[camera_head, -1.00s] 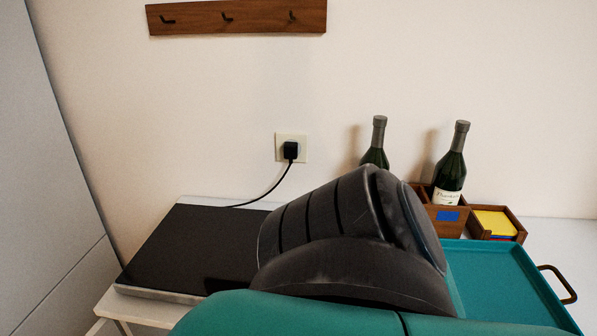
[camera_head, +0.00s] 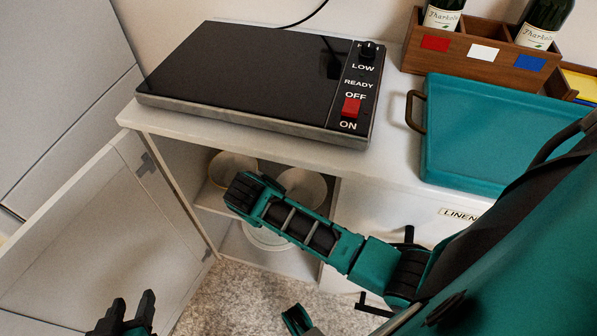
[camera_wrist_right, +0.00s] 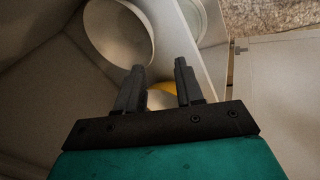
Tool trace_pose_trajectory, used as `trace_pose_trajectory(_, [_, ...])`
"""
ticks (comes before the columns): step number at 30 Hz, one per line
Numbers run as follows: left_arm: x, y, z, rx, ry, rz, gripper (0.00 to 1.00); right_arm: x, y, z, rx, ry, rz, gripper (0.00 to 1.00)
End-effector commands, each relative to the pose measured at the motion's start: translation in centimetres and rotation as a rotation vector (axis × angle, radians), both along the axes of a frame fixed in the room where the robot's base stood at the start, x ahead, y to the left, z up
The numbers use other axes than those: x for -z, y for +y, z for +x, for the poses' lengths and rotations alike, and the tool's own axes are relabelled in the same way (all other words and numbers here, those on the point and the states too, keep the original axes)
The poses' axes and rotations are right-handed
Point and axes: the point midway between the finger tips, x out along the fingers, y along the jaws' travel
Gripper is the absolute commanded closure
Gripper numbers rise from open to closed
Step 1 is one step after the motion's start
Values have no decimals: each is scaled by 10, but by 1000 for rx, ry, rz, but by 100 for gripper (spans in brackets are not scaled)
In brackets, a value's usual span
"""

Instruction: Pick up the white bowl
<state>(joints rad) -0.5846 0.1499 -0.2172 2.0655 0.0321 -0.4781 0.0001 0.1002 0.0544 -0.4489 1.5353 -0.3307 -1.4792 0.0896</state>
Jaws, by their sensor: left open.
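An open cabinet under the counter holds pale bowls. One bowl (camera_head: 232,164) is on the upper shelf at left, another bowl (camera_head: 303,186) is right of it, and a white dish (camera_head: 264,239) is lower down, partly behind my right arm. I cannot tell which is the task's white bowl. My right arm reaches to the cabinet opening. In the right wrist view my right gripper (camera_wrist_right: 159,68) has its fingers apart, with a round pale bowl (camera_wrist_right: 122,32) just beyond them and another pale bowl (camera_wrist_right: 207,18) past the shelf edge. My left gripper (camera_head: 134,300) is open and empty at lower left.
The open cabinet door (camera_head: 95,235) stands at left. A hotplate (camera_head: 260,80) lies on the counter, with a teal tray (camera_head: 490,130) and a wooden bottle crate (camera_head: 480,60) to its right. Something yellow (camera_wrist_right: 165,88) shows behind the right fingers.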

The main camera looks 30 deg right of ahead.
Motion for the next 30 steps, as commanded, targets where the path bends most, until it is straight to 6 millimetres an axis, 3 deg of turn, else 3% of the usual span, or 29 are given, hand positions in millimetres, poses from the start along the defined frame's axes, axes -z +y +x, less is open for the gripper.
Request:
trace_pose_trajectory(12, [33, 1, -2, 3, 3, 3, 54, 60, -23, 19, 7, 11, -18, 63])
trace_pose_trajectory(20, [41, 2, -4, 1, 7, 4, 54, 73, -31, 23, 7, 9, -17, 63])
trace_pose_trajectory(30, [67, 0, -4, 2, 15, 1, 54, 112, -52, 34, 8, 10, -16, 63])
